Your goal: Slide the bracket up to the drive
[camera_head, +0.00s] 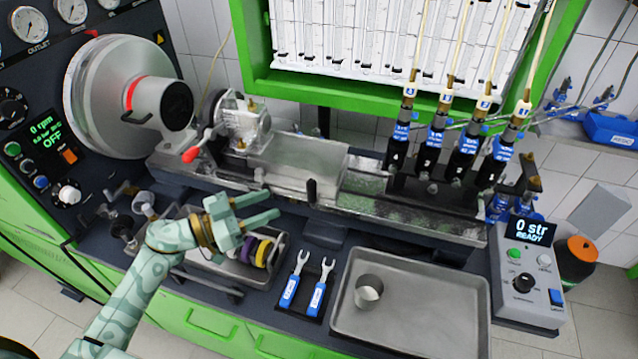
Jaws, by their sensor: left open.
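The drive (176,104) is a black-faced hub in front of a large silver disc at the upper left. The bracket (298,160) appears to be the grey metal block on the bench rail, with a dark upright lever at its front. A small metal pump with a red-tipped handle (243,122) sits at its left end, a short gap from the drive. My left gripper (275,206) is open and empty, its fingers pointing right, in front of the rail and lower left of the lever. My right gripper is out of view.
The rail (410,222) runs right beneath several hanging injector lines. In front are a tray of coloured rings (232,268), two blue-handled wrenches (305,285) and a metal tray (430,315) with a cup (369,291). A control box (528,270) stands at the right.

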